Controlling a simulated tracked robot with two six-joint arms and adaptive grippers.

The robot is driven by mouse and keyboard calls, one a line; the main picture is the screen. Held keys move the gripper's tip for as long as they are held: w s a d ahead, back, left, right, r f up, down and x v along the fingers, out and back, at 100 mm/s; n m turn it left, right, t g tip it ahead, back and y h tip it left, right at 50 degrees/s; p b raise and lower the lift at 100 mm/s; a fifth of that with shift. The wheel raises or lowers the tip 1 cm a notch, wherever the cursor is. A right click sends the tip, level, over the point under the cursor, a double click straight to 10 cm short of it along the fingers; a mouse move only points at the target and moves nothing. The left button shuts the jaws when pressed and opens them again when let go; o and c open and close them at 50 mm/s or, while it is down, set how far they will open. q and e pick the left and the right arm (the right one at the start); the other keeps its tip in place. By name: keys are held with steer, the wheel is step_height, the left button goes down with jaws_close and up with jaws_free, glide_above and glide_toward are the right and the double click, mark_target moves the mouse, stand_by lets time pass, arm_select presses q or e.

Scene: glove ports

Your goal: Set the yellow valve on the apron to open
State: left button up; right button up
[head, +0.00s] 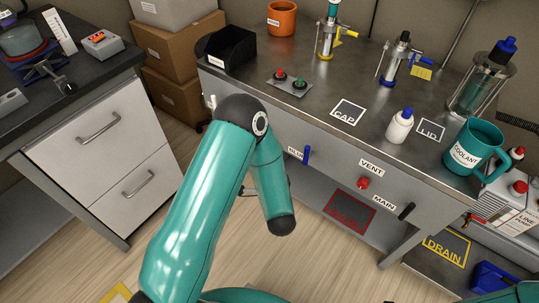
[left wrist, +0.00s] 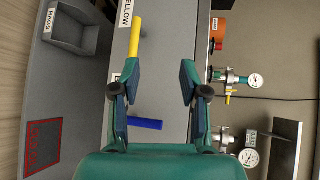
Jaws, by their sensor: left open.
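The yellow valve handle (left wrist: 135,37) shows in the left wrist view on the apron, by its label (left wrist: 124,15). It lies lengthwise along the apron, crosswise to the blue handle (left wrist: 146,124). In the head view my left arm hides it; the blue handle (head: 307,155) hangs down there. My left gripper (left wrist: 160,68) is open and empty. In the left wrist view the yellow handle appears just beyond its left fingertip, apart as far as I can tell. My left gripper is hidden in the head view, and my right gripper is out of view.
The apron also carries a red vent knob (head: 363,183) and a black main handle (head: 406,211). A rag bin (left wrist: 75,35) stands on the lower shelf. Above, the bench top holds a white bottle (head: 399,126), a teal coolant jug (head: 472,148) and gauge fittings (left wrist: 235,78).

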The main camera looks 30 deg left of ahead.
arm_select(q)
steer(key=w+d+f+b, duration=0.1)
steer(key=d+f+b, duration=0.2)
steer(key=f+b, duration=0.35)
steer(key=shift+t, duration=0.4)
steer(key=b+x, duration=0.1)
steer(key=x, duration=1.5)
steer(key=shift+w+a+f, duration=0.1)
steer(key=shift+w, duration=0.2)
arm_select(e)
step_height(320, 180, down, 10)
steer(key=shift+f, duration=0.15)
arm_select(q)
steer(key=shift+c, duration=0.3)
jaws_close()
